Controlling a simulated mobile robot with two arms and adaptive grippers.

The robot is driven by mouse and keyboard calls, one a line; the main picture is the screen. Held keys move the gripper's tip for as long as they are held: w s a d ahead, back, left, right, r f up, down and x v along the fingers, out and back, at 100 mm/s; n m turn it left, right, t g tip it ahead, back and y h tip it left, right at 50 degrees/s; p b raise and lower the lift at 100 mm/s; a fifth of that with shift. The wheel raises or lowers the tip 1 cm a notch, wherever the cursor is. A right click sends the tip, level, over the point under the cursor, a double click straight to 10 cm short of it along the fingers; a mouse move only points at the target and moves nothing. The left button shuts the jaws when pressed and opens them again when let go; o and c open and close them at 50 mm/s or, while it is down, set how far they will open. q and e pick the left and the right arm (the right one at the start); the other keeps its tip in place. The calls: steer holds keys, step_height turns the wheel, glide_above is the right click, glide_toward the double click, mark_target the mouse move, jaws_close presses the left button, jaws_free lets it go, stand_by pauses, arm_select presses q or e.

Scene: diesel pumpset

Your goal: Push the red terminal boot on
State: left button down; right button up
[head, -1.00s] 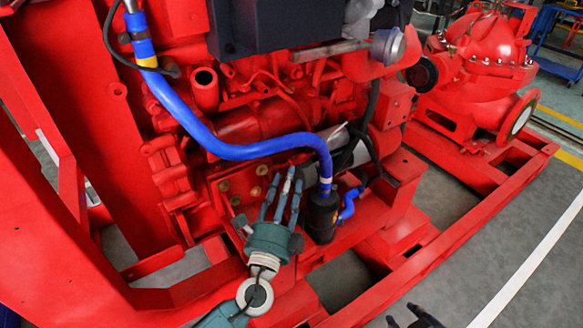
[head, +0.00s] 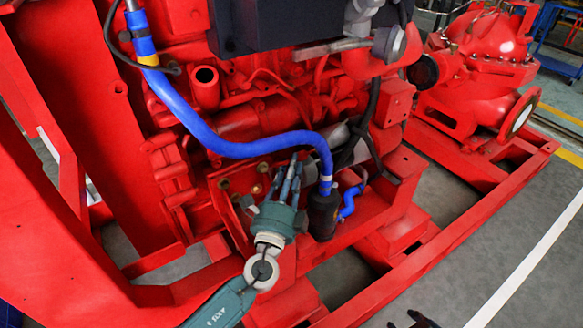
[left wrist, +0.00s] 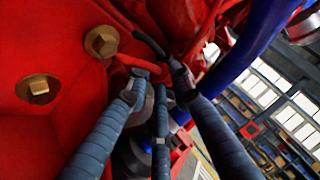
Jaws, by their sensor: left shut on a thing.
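My left gripper (head: 290,170) reaches in low in front of the red engine, just left of the black cylinder under the blue hose. Its three fingers are drawn together. In the left wrist view the fingertips (left wrist: 158,75) close around a small red piece (left wrist: 130,62), which looks like the red terminal boot, with a black cable beside it. The fingers hide much of it, and I cannot tell whether it sits on a terminal. Dark finger-like parts at the bottom edge of the head view look like my right gripper (head: 412,319), mostly cut off.
The thick blue hose (head: 225,147) arches over my left gripper to the black cylinder (head: 322,213). Brass bolts (left wrist: 101,42) on red metal lie close to the left fingers. A red frame rail (head: 455,238) runs at right, with open grey floor beyond.

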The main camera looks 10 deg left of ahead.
mark_target(307, 157)
arm_select(q)
steer(key=shift+d+r, duration=0.1)
steer(key=shift+r, duration=0.05)
